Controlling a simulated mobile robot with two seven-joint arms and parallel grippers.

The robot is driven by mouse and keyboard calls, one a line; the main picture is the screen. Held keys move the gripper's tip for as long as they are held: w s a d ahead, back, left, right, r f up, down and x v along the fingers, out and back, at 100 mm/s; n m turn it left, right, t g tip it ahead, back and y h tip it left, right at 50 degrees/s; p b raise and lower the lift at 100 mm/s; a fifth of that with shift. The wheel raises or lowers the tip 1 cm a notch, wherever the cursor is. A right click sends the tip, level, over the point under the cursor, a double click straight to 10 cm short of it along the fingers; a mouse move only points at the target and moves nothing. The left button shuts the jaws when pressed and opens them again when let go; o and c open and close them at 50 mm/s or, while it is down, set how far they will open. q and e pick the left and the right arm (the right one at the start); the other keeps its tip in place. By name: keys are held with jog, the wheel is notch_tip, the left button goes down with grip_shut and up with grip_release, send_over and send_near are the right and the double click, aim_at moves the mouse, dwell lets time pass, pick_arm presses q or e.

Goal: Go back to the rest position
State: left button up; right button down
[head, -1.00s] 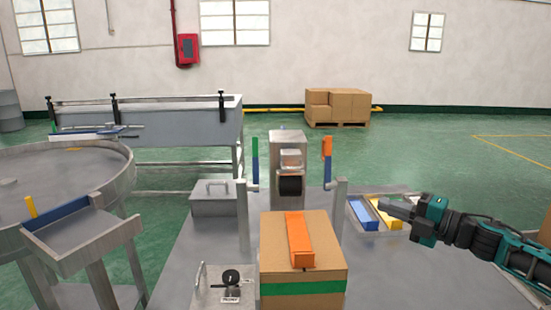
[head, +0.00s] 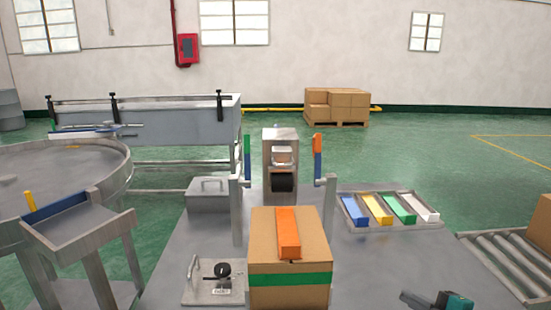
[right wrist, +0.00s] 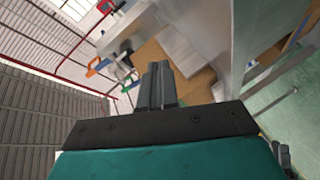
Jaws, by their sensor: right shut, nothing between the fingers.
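My right gripper (head: 422,301) shows at the bottom edge of the head view, right of the cardboard box and low over the table's front. Only its grey fingers and part of its teal body are in the frame. In the right wrist view its fingers (right wrist: 159,86) are together and hold nothing. The cardboard box (head: 262,247) with a green band stands on the metal table (head: 380,265), and an orange block (head: 288,232) lies on top of it. The gripper is apart from both. My left gripper is not in view.
A tray (head: 388,229) with blue, yellow, green and white blocks lies on the table's right side. A crimping machine (head: 281,150) stands behind the box. A roller conveyor (head: 505,268) is at the right. A small fixture (head: 213,282) sits left of the box.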

jog(key=s+d+f+m+g+h, duration=0.2)
jog(key=s+d+f+m+h, duration=0.15)
jog(key=s+f, duration=0.45)
jog(key=s+d+f+m+g+h, duration=0.2)
jog(key=s+f+m, duration=0.2)
jog(key=s, duration=0.8)
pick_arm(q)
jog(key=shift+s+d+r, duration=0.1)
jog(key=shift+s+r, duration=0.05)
pick_arm(e)
jog(key=s+a+f+m+t, duration=0.1)
jog(key=a+m, duration=0.7)
jog(key=a, duration=0.9)
jog(key=shift+s+f, duration=0.2)
jog(key=shift+s, duration=0.15)
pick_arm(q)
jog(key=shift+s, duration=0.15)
pick_arm(e)
jog(key=shift+m, duration=0.25)
